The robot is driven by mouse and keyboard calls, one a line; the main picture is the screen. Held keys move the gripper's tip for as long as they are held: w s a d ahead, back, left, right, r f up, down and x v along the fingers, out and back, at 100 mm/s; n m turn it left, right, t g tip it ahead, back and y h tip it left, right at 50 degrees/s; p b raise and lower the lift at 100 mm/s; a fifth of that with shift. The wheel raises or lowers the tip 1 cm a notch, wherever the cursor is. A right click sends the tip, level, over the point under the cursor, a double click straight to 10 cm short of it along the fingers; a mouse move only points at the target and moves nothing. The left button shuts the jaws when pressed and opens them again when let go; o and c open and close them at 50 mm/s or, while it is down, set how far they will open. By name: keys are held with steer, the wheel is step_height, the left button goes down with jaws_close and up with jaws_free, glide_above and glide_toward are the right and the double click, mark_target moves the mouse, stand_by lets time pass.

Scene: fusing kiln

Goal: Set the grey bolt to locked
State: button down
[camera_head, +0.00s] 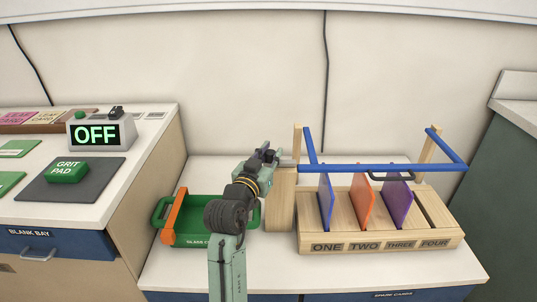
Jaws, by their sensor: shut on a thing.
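My gripper (276,157) is at the left end of a slotted wooden rack (378,239), by the top of its thick left post (281,203). It is shut on the grey bolt (288,163), of which only a small grey piece shows beside the left end of the blue bar (385,168). The fingers and arm hide most of the bolt, so I cannot tell whether it is in its locked position.
Blue, orange (360,206) and purple (397,203) cards stand in the slots marked ONE, TWO and THREE; FOUR looks empty. A green tray (240,216) with an orange handle (174,217) is left of the rack. A display (96,134) reading OFF stands on the left counter.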

steer(key=d, duration=0.2)
steer(key=shift+d, duration=0.35)
steer(key=c, duration=1.4)
jaws_free()
steer(key=shift+s+a, duration=0.1)
steer(key=v, duration=1.1)
steer(key=shift+s+a, duration=0.15)
steer(key=shift+s, duration=0.2)
